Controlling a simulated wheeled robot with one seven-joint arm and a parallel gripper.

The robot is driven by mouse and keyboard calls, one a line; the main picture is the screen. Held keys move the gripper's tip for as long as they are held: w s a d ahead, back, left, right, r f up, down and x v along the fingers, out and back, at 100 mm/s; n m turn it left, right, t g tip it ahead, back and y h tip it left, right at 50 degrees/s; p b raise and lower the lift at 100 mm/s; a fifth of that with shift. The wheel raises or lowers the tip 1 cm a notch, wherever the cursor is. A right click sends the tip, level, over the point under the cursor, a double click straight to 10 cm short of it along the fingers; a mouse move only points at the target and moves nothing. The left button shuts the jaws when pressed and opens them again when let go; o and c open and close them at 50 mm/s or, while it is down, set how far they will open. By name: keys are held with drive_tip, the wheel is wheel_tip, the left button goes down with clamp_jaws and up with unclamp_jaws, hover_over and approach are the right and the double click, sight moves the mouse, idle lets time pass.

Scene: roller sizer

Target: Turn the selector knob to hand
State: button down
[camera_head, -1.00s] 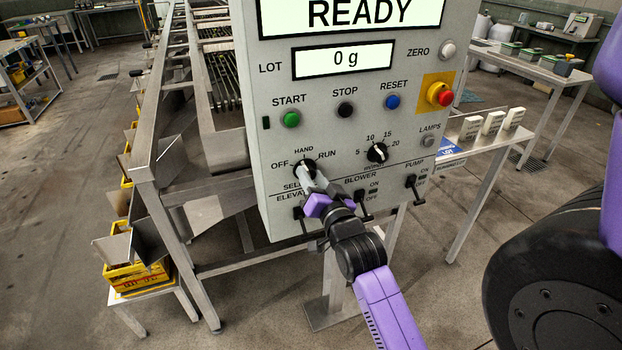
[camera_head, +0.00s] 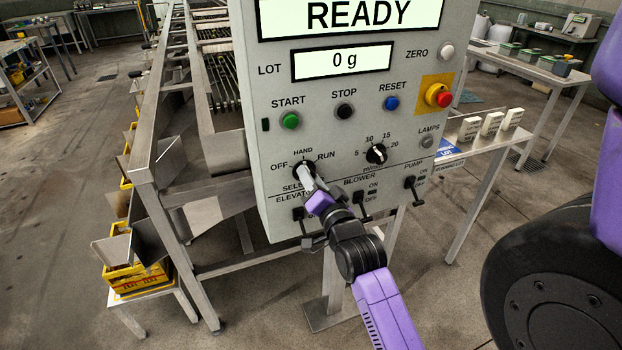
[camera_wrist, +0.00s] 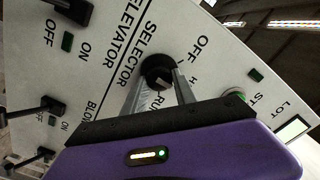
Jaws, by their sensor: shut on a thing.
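The selector knob (camera_head: 303,168) is a round black knob low on the left of the grey panel, among the labels OFF, HAND and RUN. HAND is at its top. My gripper (camera_head: 306,174) reaches it from below right and is shut on it, with the fingers partly covering it. In the wrist view the knob (camera_wrist: 157,70) sits between the tips of the two grey fingers (camera_wrist: 158,82). I cannot tell clearly which label the knob's pointer faces.
The grey panel (camera_head: 268,215) has the elevator switch (camera_head: 298,214) just below the knob, with the blower switch (camera_head: 360,203) and pump switch (camera_head: 410,188) to the right. A dial (camera_head: 376,154) is right of the knob. The start button (camera_head: 290,120) is above.

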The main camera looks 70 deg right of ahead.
drive_tip(key=c, duration=1)
unclamp_jaws()
drive_tip(key=b+v, duration=0.1)
drive_tip(key=v, duration=0.6)
drive_tip(key=shift+s+a, duration=0.25)
drive_tip(key=shift+s, duration=0.05)
drive_tip(key=s+a+f+n+t+y, duration=0.1)
drive_tip(key=a+n+t+y, duration=0.35)
drive_tip(key=a+n, duration=1.1)
drive_tip(key=s+a+f+n+y, duration=0.1)
drive_tip(key=s+a+y, duration=0.3)
drive_tip(key=a, duration=0.4)
drive_tip(key=s+a+f+n+g+y, duration=0.1)
drive_tip(key=s+a+f+y, duration=0.3)
drive_tip(key=a, duration=0.5)
drive_tip(key=shift+s+n+y, duration=0.65)
drive_tip(key=shift+s+n, duration=0.1)
drive_tip(key=shift+s, duration=0.3)
